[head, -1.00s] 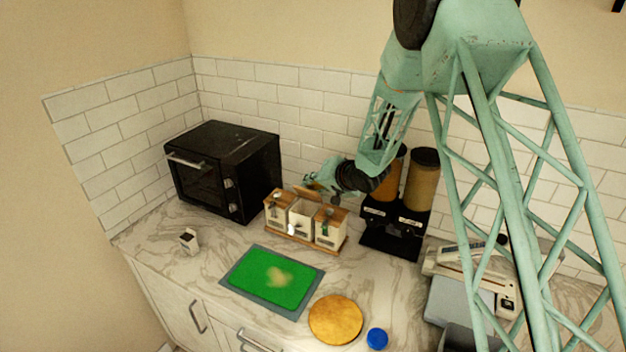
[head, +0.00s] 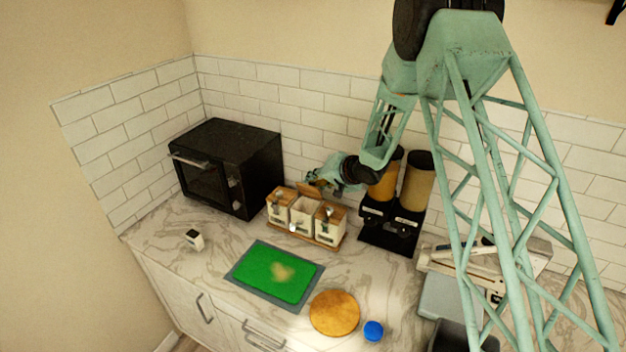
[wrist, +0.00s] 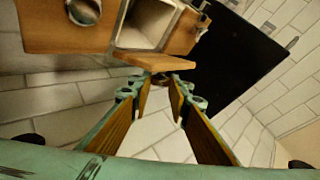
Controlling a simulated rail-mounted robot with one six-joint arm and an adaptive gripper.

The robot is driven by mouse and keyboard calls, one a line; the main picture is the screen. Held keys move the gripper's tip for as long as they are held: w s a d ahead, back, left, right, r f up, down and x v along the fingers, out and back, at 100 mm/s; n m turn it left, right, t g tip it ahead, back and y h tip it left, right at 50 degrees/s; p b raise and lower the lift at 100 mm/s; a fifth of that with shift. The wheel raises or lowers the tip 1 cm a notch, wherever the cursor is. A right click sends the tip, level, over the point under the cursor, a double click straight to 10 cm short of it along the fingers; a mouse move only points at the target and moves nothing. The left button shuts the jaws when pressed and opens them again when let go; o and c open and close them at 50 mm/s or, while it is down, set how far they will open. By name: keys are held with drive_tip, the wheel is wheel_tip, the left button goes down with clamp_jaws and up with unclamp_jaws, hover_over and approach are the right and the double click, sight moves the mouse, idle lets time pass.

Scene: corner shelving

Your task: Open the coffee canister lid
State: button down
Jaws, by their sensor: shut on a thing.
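Three white canisters with wooden tops stand in a row on a wooden tray (head: 318,240). The middle canister (head: 302,214) is open; in the wrist view I see into its square, pale inside (wrist: 148,22). Its wooden lid (head: 309,189) is raised at the back, and in the wrist view the lid (wrist: 155,62) shows nearly edge-on beyond the fingertips. My gripper (wrist: 161,78) is shut on the lid at its knob, which is mostly hidden between the fingertips. In the head view my gripper (head: 318,183) is behind the canisters, partly hidden by the lid.
A black oven (head: 228,165) stands left of the canisters. A dispenser with two tall cylinders (head: 416,180) stands close on the right. A green board (head: 275,272), a round wooden board (head: 334,313) and a blue cap (head: 373,331) lie in front. The tiled wall is close behind.

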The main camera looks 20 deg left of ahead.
idle(0.4)
drive_tip(key=c, duration=2.5)
unclamp_jaws()
drive_tip(key=shift+o, duration=0.2)
drive_tip(key=shift+d+r, duration=0.1)
drive_tip(key=v, duration=1.1)
drive_tip(key=shift+s+d+r, duration=0.15)
drive_tip(key=shift+s+d, duration=0.1)
drive_tip(key=shift+d, duration=0.05)
